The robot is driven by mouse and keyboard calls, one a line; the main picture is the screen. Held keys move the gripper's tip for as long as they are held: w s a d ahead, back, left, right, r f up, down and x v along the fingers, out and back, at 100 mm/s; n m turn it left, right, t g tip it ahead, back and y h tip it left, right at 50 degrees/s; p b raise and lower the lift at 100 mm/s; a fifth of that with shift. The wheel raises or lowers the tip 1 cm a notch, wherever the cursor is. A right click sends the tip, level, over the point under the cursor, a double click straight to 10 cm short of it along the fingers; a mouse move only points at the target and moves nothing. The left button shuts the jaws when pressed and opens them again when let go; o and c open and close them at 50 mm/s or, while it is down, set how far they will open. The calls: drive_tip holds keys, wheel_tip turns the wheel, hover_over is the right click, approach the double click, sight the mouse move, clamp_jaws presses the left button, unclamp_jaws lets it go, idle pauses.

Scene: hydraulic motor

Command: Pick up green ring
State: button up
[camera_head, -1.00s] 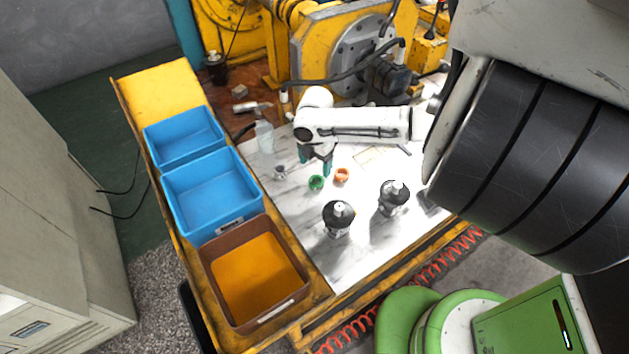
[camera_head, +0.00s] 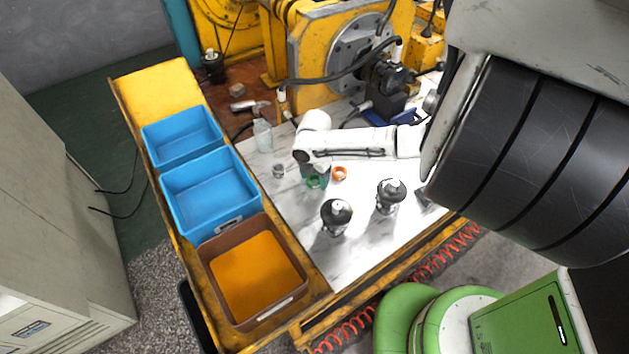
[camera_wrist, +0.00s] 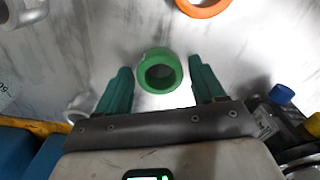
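The green ring (camera_wrist: 160,71) lies on the white marbled tabletop. In the wrist view it sits between and just beyond the two green fingertips of my gripper (camera_wrist: 161,80), with a gap on each side. My gripper is open and empty. In the head view my gripper (camera_head: 315,172) is low over the table at the green ring (camera_head: 314,183), partly covering it. An orange ring (camera_head: 339,173) lies close by to the right, and shows at the top of the wrist view (camera_wrist: 203,6).
A small grey metal ring (camera_head: 278,171) lies to the left. Two black-topped parts (camera_head: 336,216) (camera_head: 390,196) stand in front on the table. Blue bins (camera_head: 212,196) and a brown bin (camera_head: 204,262) line the left side. A clear bottle (camera_head: 262,136) stands behind.

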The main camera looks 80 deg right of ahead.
drive_tip(key=c, duration=0.9)
drive_tip(key=shift+o, duration=0.2)
drive_tip(key=shift+r, duration=0.1)
